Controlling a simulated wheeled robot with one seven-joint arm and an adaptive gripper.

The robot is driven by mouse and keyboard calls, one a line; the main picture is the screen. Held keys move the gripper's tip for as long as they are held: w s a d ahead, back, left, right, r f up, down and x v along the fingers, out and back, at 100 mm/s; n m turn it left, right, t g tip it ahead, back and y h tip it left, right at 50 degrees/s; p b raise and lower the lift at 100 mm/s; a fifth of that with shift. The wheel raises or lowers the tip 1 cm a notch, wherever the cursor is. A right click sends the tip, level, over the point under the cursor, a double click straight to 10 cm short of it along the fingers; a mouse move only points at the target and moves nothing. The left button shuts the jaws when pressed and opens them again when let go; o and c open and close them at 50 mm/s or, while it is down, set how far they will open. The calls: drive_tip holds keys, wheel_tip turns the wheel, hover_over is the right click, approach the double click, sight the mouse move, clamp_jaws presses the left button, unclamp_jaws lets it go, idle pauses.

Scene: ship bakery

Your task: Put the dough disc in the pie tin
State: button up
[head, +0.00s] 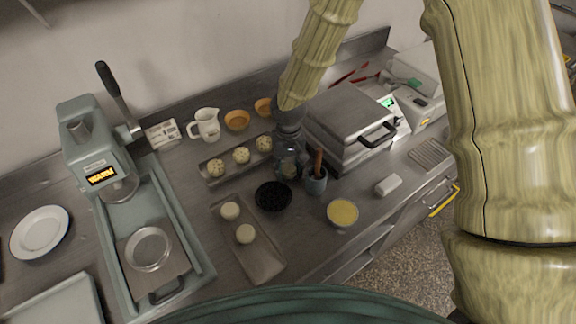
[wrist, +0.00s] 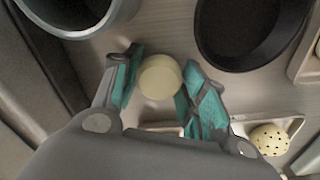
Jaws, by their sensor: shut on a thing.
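My gripper (head: 289,172) is over the counter between the speckled dough tray and the utensil crock. In the wrist view its teal-padded fingers (wrist: 158,92) are closed on a pale dough disc (wrist: 160,77), which shows between the fingertips. In the head view the fingers mostly hide this disc. A round, shallow metal tin (head: 150,247), which looks like the pie tin, sits on the sliding plate of the press at left, well away from my gripper.
A black round dish (head: 273,196) and the utensil crock (head: 316,182) stand close to my gripper; both show in the wrist view. The speckled dough tray (head: 215,181) is behind. The grill (head: 345,115) is at right, a yellow-filled bowl (head: 342,213) in front. The lever press (head: 92,150) stands left.

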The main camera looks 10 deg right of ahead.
drive_tip(key=shift+f, duration=0.2)
drive_tip(key=o, duration=1)
